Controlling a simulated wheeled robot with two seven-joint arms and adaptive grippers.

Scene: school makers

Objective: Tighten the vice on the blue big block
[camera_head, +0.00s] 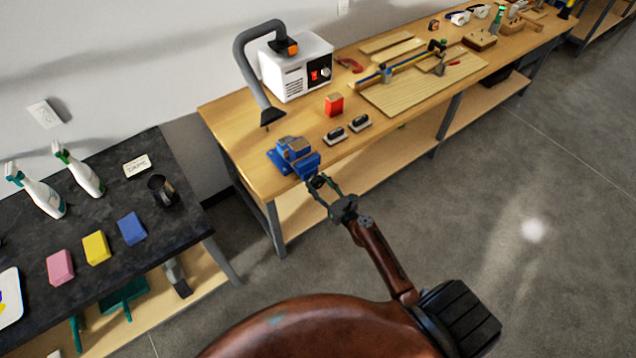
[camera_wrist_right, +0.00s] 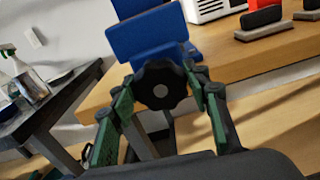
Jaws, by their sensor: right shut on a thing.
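A blue vice (camera_head: 293,157) is at the near left corner of the wooden workbench. It also shows in the wrist view as blue parts (camera_wrist_right: 146,36) with a round black knob (camera_wrist_right: 159,86) at its front. My right gripper (camera_head: 318,184) is at the front of the vice. In the wrist view its fingers (camera_wrist_right: 163,88) are closed on either side of the black knob. I cannot make out a separate blue block between the jaws. My left gripper is not in view.
A white machine (camera_head: 297,68) with a dark hose, a red block (camera_head: 334,104) and two dark-handled brushes (camera_head: 347,130) stand behind the vice. A black table (camera_head: 105,265) at left holds sponges, spray bottles and a mug. The floor (camera_head: 480,200) at right is clear.

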